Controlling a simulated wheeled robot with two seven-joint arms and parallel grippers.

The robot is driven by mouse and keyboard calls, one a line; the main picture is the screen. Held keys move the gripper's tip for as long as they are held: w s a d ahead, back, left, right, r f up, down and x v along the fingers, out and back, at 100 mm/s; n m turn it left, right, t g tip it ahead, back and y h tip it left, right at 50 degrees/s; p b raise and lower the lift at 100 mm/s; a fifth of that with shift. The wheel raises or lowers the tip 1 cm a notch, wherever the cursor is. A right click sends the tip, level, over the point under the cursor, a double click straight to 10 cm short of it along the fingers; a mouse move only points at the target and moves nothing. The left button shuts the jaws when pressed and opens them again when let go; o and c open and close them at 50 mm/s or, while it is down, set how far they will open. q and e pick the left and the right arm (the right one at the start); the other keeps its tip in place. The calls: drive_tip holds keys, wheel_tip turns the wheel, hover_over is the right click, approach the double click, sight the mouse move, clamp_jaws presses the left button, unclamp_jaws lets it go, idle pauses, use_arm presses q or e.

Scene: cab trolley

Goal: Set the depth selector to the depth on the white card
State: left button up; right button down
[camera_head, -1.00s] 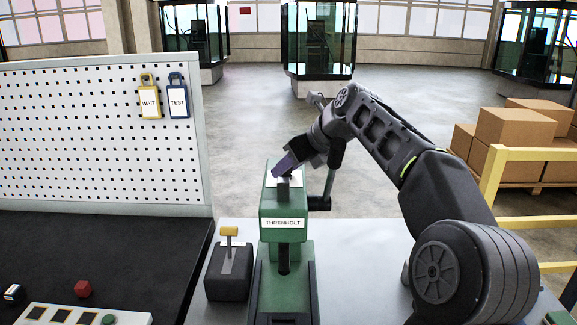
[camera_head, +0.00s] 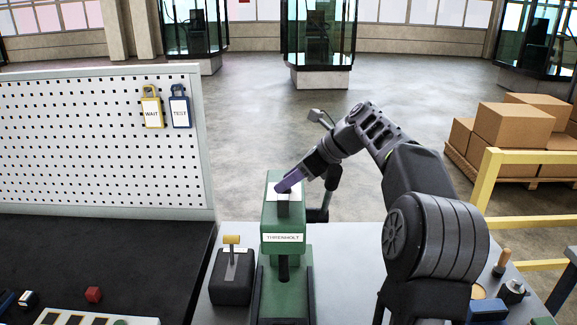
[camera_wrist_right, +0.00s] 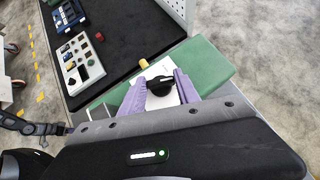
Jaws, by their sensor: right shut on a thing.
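The depth selector is a black knob (camera_wrist_right: 160,86) on a white plate (camera_wrist_right: 163,70) on top of the green machine (camera_head: 270,215). In the right wrist view the purple fingers of my right gripper (camera_wrist_right: 158,92) are on both sides of the knob and shut on it. In the head view my right gripper (camera_head: 288,182) reaches the machine top from the right, its fingers tilted and hiding part of the plate. No writing on the plate can be read. I cannot make out a white card with a depth. My left gripper is not in view.
A dark box with a yellow-handled lever (camera_head: 231,239) stands left of the machine. WAIT (camera_head: 151,107) and TEST (camera_head: 180,106) tags hang on the pegboard (camera_head: 80,140). A red block (camera_head: 93,294) lies on the black mat. Cartons (camera_head: 512,125) and a yellow rail (camera_head: 487,180) are at right.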

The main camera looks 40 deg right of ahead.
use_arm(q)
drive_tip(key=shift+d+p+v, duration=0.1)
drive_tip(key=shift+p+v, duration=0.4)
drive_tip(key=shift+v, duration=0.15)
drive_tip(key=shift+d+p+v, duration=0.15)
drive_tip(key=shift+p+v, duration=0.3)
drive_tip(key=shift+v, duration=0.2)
use_arm(e)
drive_tip(key=shift+d+r+n+g+y, duration=0.1)
drive_tip(key=shift+n+g+y, duration=0.2)
drive_tip(key=shift+n+y, duration=0.4)
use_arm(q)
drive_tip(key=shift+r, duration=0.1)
use_arm(e)
drive_tip(key=c, duration=0.9)
unclamp_jaws()
